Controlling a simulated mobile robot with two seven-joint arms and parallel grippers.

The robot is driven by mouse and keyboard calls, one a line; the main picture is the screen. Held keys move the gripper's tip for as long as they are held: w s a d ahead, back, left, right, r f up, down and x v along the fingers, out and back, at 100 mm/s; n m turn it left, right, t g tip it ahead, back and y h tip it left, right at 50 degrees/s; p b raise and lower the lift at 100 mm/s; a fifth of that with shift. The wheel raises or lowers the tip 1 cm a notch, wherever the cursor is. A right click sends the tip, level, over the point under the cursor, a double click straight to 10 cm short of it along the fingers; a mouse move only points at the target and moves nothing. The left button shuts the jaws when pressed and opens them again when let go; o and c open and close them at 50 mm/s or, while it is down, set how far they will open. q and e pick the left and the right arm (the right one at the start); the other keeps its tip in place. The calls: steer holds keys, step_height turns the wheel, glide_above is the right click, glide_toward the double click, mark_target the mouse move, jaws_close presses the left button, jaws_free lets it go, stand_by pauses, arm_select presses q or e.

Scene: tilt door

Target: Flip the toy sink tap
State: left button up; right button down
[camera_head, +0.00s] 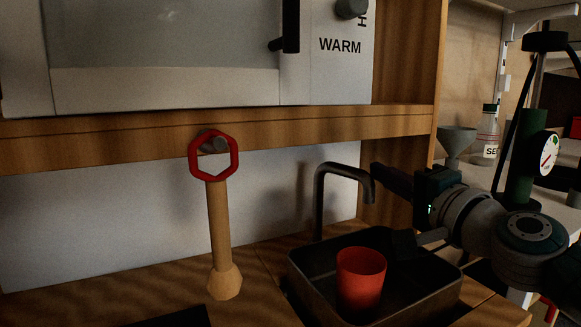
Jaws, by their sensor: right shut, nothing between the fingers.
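The toy sink tap (319,195) is a dark grey bent pipe. It rises behind the sink, and its spout curves over to the right and points down above the basin. The dark sink basin (298,273) is set in the wooden counter. A red cup (360,282) stands upright in it. My right gripper (376,172) comes in from the right. It is shut and empty, with its tip beside the end of the tap's spout; I cannot tell whether they touch. My left gripper is not in view.
A wooden tool with a red hexagonal ring (222,240) hangs from a peg left of the tap. A wooden shelf (100,140) carrying a toy oven (180,85) runs above. A funnel (457,140) and bottle (489,133) stand at the back right.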

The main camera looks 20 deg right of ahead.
mark_target(369, 174)
stand_by(0.3)
steer(key=a+m+h+p, duration=0.1)
steer(key=p, duration=0.1)
steer(key=a+m+h+p, duration=0.1)
steer(key=h+p, duration=0.1)
steer(key=shift+s+a+r+h, duration=0.2)
steer(key=shift+s+h, duration=0.1)
steer(key=shift+s, duration=0.1)
steer(key=shift+s+a+f+m+g+h+p, duration=0.15)
steer(key=shift+a+m+g+h+p, duration=0.2)
steer(key=shift+a+m+h, duration=0.2)
steer(key=shift+d, duration=0.15)
steer(key=shift+d, duration=0.1)
